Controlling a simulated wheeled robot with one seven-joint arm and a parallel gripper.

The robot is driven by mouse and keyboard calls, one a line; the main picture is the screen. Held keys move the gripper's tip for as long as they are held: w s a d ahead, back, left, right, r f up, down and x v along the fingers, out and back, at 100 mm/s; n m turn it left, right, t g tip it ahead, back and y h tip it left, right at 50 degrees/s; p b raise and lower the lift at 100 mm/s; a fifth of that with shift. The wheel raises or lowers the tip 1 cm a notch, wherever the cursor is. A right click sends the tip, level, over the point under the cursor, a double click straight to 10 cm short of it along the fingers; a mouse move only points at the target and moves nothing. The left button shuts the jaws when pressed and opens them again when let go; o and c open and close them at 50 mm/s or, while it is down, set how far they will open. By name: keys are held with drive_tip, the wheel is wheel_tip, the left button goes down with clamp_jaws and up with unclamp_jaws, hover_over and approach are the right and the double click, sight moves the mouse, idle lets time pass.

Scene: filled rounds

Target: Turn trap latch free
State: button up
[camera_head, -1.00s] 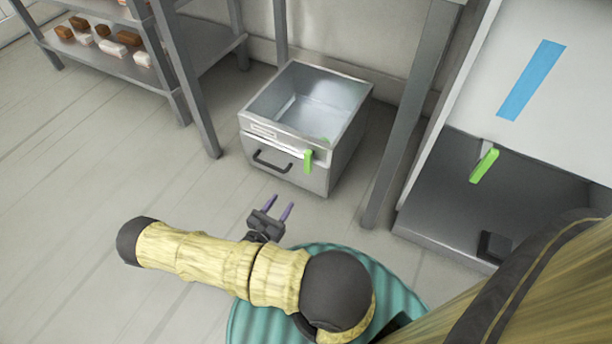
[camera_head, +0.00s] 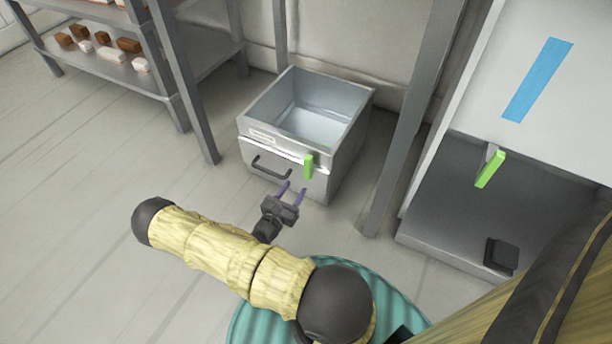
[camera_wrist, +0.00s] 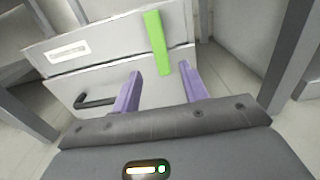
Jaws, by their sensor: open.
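A grey metal trap box (camera_head: 345,150) with an open top stands on the floor under the table frame. Its green latch (camera_head: 308,166) hangs nearly upright on the front, right of the black handle (camera_head: 271,168). In the wrist view the green latch (camera_wrist: 157,42) leans slightly and lies ahead of the jaws. My gripper (camera_head: 291,190) is open, its two purple fingers pointing at the box front just below the latch. It also shows in the wrist view (camera_wrist: 160,85), with nothing between the fingers. I see a gap between fingers and latch, though its depth is hard to tell.
A second green latch (camera_head: 489,169) hangs under the white panel with a blue strip (camera_head: 537,80) at right. Grey table legs (camera_head: 410,125) stand either side of the box. A shelf (camera_head: 110,75) holds several brown and pale blocks. Floor at left is clear.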

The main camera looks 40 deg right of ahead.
sight(307, 172)
drive_tip(key=b+x, duration=0.3)
drive_tip(key=x, duration=0.5)
drive_tip(key=shift+d+f+b, duration=0.1)
drive_tip(key=shift+d+b, duration=0.05)
drive_tip(key=shift+b, duration=0.25)
drive_tip(key=shift+w+d, duration=0.2)
drive_tip(key=shift+d, duration=0.1)
clamp_jaws()
